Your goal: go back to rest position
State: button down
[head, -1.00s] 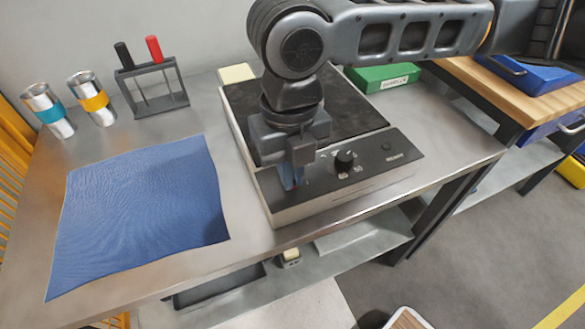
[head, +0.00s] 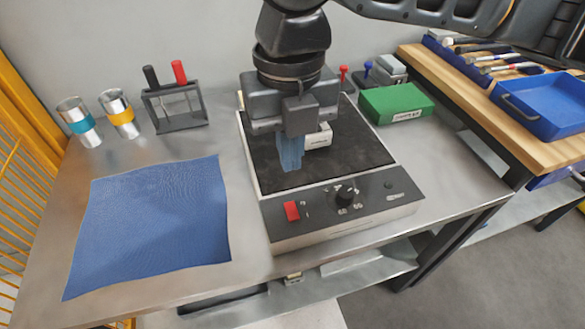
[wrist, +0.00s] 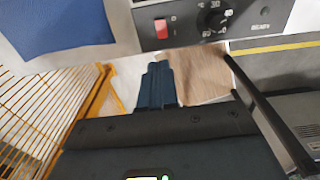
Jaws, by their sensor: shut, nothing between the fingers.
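My gripper (head: 291,160) hangs above the dark top of the hot plate device (head: 345,225) in the head view, pointing down. Its blue fingers are together with nothing between them. The fingers also show closed in the wrist view (wrist: 158,85). The device has a red switch (head: 292,211) at the left of its front panel and a black knob (head: 345,194) to the right of it. In the wrist view the red switch (wrist: 161,28) and the knob (wrist: 215,19) lie beyond the fingertips, apart from them.
A blue cloth (head: 150,228) lies left of the device. Two metal cups (head: 118,114) and a rack (head: 176,107) with a black and a red handle stand behind it. A green box (head: 397,103) is at the back right. A wooden bench with a blue tray (head: 545,104) stands further right.

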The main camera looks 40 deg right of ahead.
jog(key=shift+r, duration=0.85)
